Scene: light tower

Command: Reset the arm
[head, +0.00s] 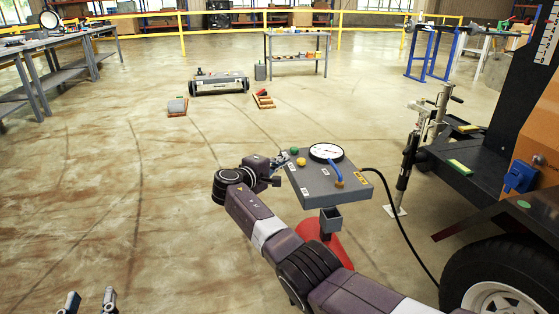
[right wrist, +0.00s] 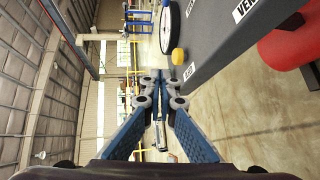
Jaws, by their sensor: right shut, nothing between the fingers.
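My right arm reaches in from the lower right of the head view and ends in my right gripper (head: 283,159), beside the left edge of a grey panel box (head: 318,184). In the right wrist view my right gripper (right wrist: 160,92) has its blue fingers together with nothing between them. The yellow knob (right wrist: 178,56) and gauge (right wrist: 167,25) are close by; I cannot tell whether the fingers touch the box. My left gripper (head: 91,298) shows only its two fingertips, apart and empty, at the bottom left.
The box carries a gauge (head: 325,152), green button (head: 294,150) and blue lever (head: 336,172). A black cable (head: 405,238) runs to the trailer (head: 480,160) and its wheel (head: 500,285) at right. Floor at left is clear; workbenches (head: 60,38) stand beyond.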

